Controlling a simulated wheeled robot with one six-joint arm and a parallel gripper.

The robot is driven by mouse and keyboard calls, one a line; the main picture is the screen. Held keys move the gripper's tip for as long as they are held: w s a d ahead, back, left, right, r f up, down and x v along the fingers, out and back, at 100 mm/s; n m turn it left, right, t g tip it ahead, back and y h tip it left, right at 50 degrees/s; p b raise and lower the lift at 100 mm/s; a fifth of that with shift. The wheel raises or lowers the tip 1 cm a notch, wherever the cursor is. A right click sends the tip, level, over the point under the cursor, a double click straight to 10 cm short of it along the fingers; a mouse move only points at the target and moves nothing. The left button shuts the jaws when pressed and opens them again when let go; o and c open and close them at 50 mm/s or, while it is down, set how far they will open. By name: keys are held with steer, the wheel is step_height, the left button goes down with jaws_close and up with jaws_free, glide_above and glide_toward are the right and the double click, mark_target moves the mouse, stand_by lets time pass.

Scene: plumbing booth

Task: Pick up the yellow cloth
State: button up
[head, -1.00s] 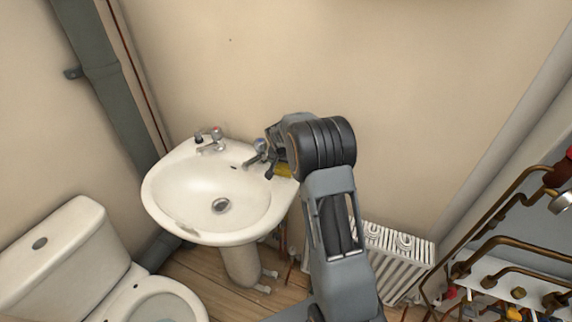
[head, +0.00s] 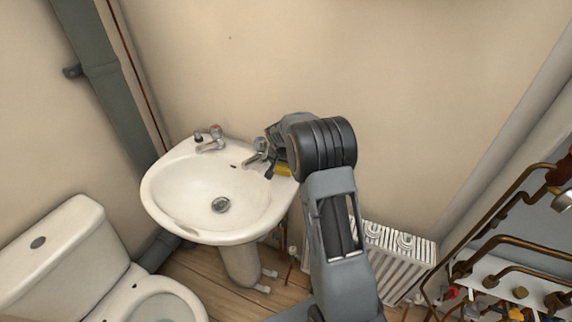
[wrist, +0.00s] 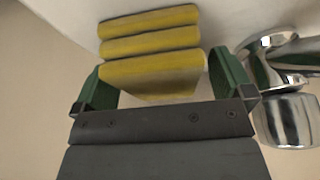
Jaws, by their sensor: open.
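The yellow cloth (wrist: 150,45) looks folded into several thick ridges and lies on the white basin's rim in the wrist view. In the head view only a small yellow patch of it (head: 282,170) shows beside my arm, at the basin's right back corner. My gripper (wrist: 165,85) is open, with one green-padded finger on each side of the cloth's near part. In the head view my gripper (head: 274,160) is mostly hidden behind my wrist.
A chrome tap (wrist: 285,85) stands close to the right finger in the wrist view. The basin (head: 170,190) has another tap (head: 212,140) at its back left. A toilet (head: 70,250) stands left, a radiator (head: 400,255) and copper pipes (head: 500,205) right. The wall is close behind.

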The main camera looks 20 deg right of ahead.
steer(key=shift+c, duration=0.5)
steer(key=c, duration=0.9)
steer(key=shift+r, duration=0.1)
steer(key=shift+r+p, duration=0.4)
steer(key=shift+p, duration=0.2)
step_height(320, 180, up, 3)
steer(key=s+d+r, duration=0.1)
steer(key=s+r, duration=0.2)
steer(key=s, duration=0.1)
steer(key=s+d+r+b, duration=0.1)
steer(key=s+r, duration=0.2)
steer(key=s, duration=0.2)
steer(key=s+d+r, duration=0.1)
steer(key=s+r, duration=0.2)
steer(key=s, duration=0.1)
steer(key=shift+s+r+b, duration=0.25)
steer(key=shift+s+b, duration=0.1)
steer(key=shift+b, duration=0.05)
